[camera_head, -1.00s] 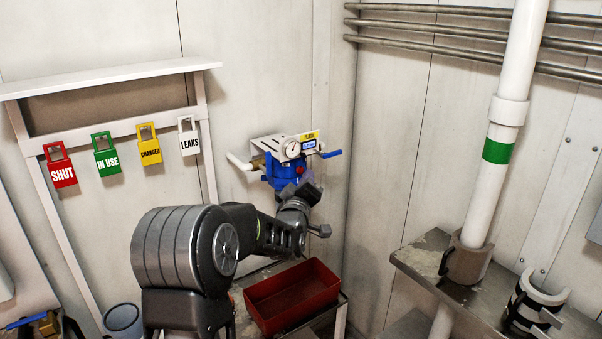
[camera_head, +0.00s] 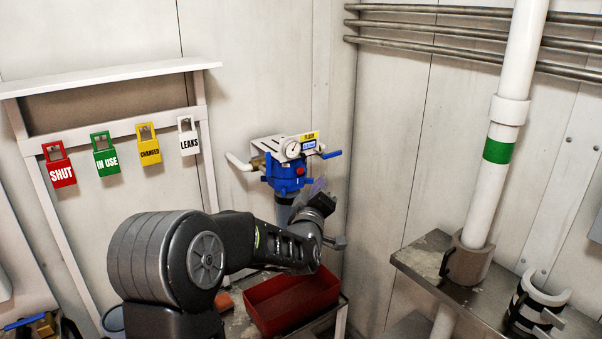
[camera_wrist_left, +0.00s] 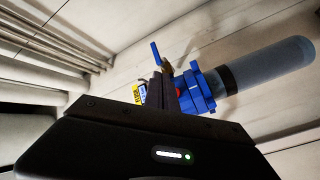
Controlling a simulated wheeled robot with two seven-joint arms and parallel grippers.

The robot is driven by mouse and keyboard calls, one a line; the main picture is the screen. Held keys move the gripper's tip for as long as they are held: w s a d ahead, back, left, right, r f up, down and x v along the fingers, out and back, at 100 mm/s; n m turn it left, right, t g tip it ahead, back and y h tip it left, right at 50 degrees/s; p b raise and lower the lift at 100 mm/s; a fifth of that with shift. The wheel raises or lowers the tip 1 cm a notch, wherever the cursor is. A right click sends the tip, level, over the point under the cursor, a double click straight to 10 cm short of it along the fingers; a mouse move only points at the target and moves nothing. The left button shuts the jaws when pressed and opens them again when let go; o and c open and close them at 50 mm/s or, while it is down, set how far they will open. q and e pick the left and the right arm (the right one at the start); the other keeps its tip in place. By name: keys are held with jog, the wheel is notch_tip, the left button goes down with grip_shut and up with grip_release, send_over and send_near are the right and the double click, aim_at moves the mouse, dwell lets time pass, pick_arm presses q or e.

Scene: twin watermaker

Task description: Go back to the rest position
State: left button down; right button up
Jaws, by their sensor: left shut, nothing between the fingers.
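My left gripper (camera_head: 318,199) is at the end of my left arm, in front of the lower part of the blue filter unit and to its right. In the left wrist view my left gripper (camera_wrist_left: 163,84) has its fingers together with nothing between them. The blue filter head (camera_head: 287,172) with its gauge is on the wall, and its grey-blue housing (camera_head: 284,212) shows below it. In the wrist view the blue head (camera_wrist_left: 197,94) and the housing (camera_wrist_left: 268,66) lie beyond the fingers. My right gripper is not in view.
A red tray (camera_head: 291,301) stands on a low bench below my forearm. Coloured tags, including a red SHUT tag (camera_head: 60,166), hang from a wall rack on the left. A white pipe (camera_head: 485,190) rises above a metal shelf (camera_head: 430,250) on the right.

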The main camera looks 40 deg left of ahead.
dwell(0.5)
pick_arm(q)
jog(key=s+d+f+m+g+h, duration=0.2)
jog(key=d+f+m+h, duration=0.1)
jog(key=d+f, duration=0.55)
jog(key=s+d+f+m+g+h, duration=0.1)
jog(key=d+f+m+g+h, duration=0.3)
jog(key=f, duration=0.7)
jog(key=s+d+f+m+h, duration=0.1)
jog(key=s+d+f+m, duration=0.1)
jog(key=d+f, duration=0.6)
jog(key=s+d+f+m+g+h, duration=0.1)
jog(key=s+d+f+g, duration=0.2)
jog(key=s+d+f, duration=0.3)
jog(key=s+d+f+m+g+h, duration=0.2)
jog(key=s+d+f, duration=0.5)
jog(key=s, duration=0.7)
jog(key=s+d+f+m+g+h, duration=0.1)
jog(key=s+d+f+g+h, duration=0.1)
jog(key=s+d+f+g, duration=0.3)
jog(key=s+d+f, duration=0.1)
jog(key=s+f, duration=0.2)
jog(key=s, duration=0.2)
jog(key=shift+d+f, duration=0.3)
jog(key=shift+f, duration=0.1)
